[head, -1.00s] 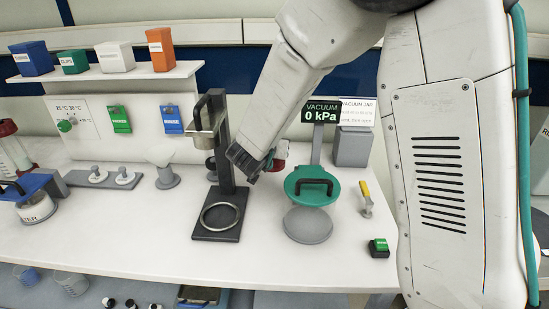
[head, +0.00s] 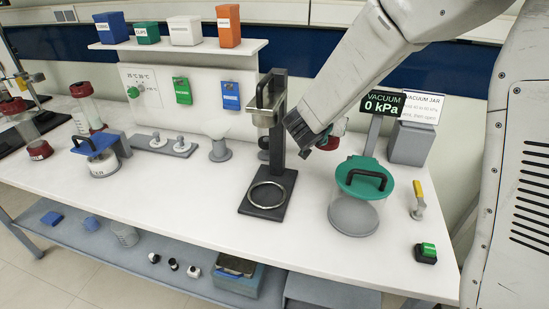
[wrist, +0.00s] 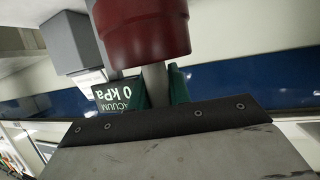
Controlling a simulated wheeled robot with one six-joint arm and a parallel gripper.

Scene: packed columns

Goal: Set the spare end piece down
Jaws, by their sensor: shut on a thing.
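My gripper (head: 326,140) hangs above the bench, between the black stand and the vacuum jar in the head view. The dark red end piece (head: 338,128) shows partly behind it. In the wrist view the end piece (wrist: 146,32) is a dark red round cap with a grey stem. My gripper's teal fingers (wrist: 157,90) are shut on the stem. The top of the cap is cut off by the frame edge. No contact between the end piece and the bench shows.
A black stand (head: 278,150) with a metal ring is just left of my gripper. The vacuum jar with a teal lid (head: 352,182) is at right, before the vacuum display (head: 383,104). Red-capped columns (head: 85,105) stand far left.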

